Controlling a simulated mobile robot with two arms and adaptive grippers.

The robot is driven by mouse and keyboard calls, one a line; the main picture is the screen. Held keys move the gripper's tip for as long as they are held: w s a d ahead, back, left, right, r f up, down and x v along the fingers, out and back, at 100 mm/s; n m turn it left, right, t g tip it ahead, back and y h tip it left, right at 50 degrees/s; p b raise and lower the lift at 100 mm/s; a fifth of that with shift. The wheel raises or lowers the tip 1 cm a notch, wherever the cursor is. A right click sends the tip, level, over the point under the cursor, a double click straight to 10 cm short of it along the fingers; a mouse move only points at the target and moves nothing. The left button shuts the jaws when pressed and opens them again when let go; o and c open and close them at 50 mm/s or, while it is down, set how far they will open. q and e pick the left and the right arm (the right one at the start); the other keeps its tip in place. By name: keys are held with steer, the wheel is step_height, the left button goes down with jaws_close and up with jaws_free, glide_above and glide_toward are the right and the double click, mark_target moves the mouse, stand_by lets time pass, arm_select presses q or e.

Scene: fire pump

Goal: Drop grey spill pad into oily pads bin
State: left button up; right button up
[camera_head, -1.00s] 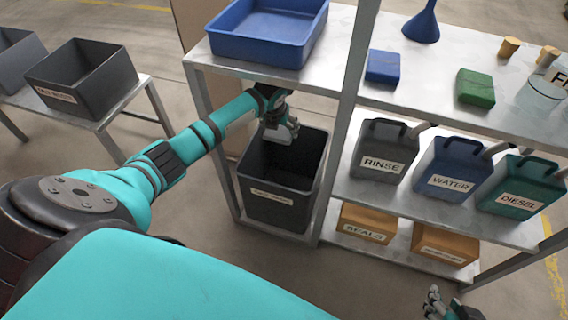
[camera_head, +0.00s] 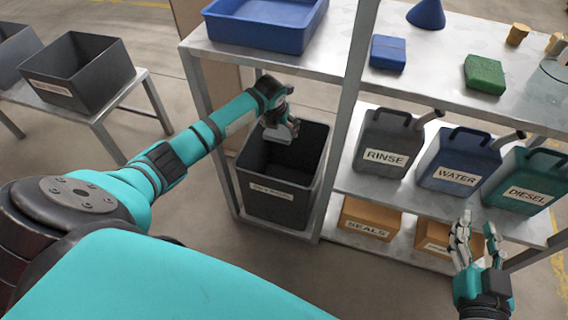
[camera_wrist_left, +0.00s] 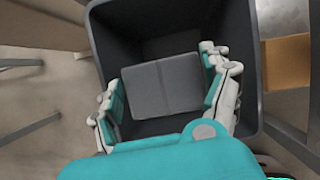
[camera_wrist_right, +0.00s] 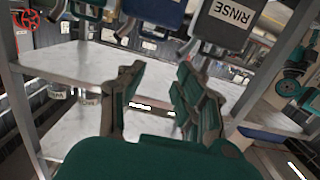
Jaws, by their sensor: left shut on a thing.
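My left gripper (camera_head: 281,127) is over the mouth of a dark open bin (camera_head: 275,205) under the shelf unit, pointing down. The bin's white label is too small to read. In the left wrist view, the grey spill pad (camera_wrist_left: 163,86) is between the gripper's two fingers (camera_wrist_left: 165,92), which are shut on its sides. The bin's walls (camera_wrist_left: 109,38) surround the pad in that view. My right gripper (camera_head: 470,238) is at the lower right, in front of the shelves. Its fingers are apart and empty in the right wrist view (camera_wrist_right: 158,105).
A blue tray (camera_head: 264,36) sits on the upper shelf, with a blue block (camera_head: 388,52) and green block (camera_head: 485,75). RINSE (camera_head: 387,142), WATER and DIESEL cans stand below, above orange boxes. A metal post (camera_head: 345,130) rises right of the bin. Another dark bin (camera_head: 78,72) stands left.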

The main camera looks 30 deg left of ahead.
arm_select(q)
steer(key=shift+f, duration=0.1)
arm_select(e)
steer(key=shift+w+a+r+t, duration=0.15)
steer(key=shift+r+t, duration=0.15)
steer(key=shift+r, duration=0.25)
arm_select(q)
steer(key=o, duration=1)
steer(key=shift+o, duration=0.2)
steer(key=v, duration=0.7)
steer(key=shift+r, duration=0.3)
